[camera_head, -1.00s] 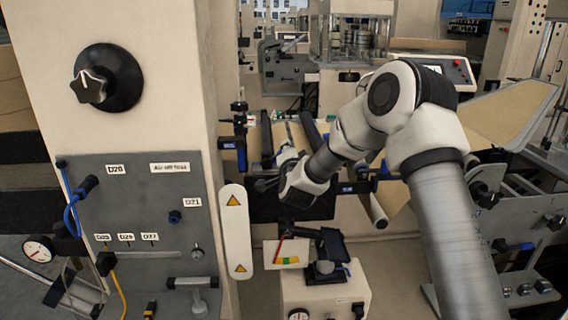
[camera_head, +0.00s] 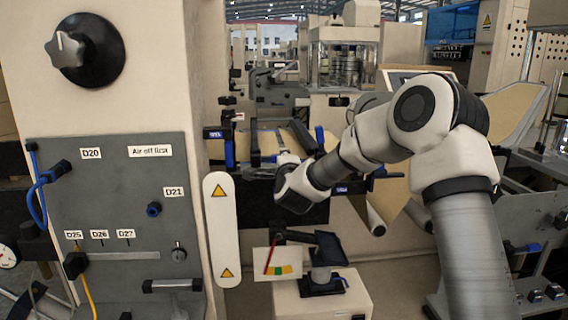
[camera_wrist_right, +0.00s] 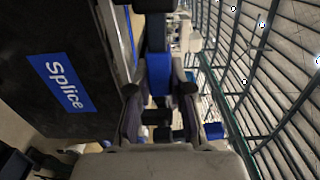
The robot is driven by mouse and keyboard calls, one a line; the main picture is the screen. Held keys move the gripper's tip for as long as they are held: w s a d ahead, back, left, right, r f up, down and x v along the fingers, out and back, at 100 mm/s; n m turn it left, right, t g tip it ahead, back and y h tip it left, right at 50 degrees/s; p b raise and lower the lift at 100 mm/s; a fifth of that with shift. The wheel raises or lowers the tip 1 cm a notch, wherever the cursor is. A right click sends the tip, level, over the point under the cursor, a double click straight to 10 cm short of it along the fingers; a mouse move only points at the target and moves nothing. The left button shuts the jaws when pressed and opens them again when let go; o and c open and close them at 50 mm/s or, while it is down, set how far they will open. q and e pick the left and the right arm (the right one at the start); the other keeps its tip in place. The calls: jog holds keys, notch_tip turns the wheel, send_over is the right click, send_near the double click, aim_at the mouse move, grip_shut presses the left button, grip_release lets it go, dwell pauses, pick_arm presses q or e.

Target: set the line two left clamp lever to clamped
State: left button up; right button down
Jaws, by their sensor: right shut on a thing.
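My right gripper (camera_head: 292,188) reaches in from the right in the head view, at the front of the splice table (camera_head: 262,146). Its fingertips are hard to make out there. In the right wrist view, the right gripper (camera_wrist_right: 160,98) has its two dark fingers on either side of a blue lever handle (camera_wrist_right: 158,72) and is shut on it. I cannot tell from these views which clamp lever it is, or its exact angle. Another upright blue lever (camera_head: 230,152) stands at the left of the table, apart from the gripper. My left gripper is not in view.
A dark plate with a blue Splice label (camera_wrist_right: 62,82) lies close beside the gripper. A grey valve panel (camera_head: 120,225) and a white warning plate (camera_head: 220,230) stand at the left. A gauge card (camera_head: 278,262) on a stand is below the gripper.

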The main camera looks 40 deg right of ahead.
dwell(0.3)
jog(key=c, duration=1)
grip_release()
jog(key=shift+w+f, duration=0.1)
jog(key=shift+c, duration=0.2)
jog(key=shift+a, duration=0.1)
jog(key=v, duration=1.2)
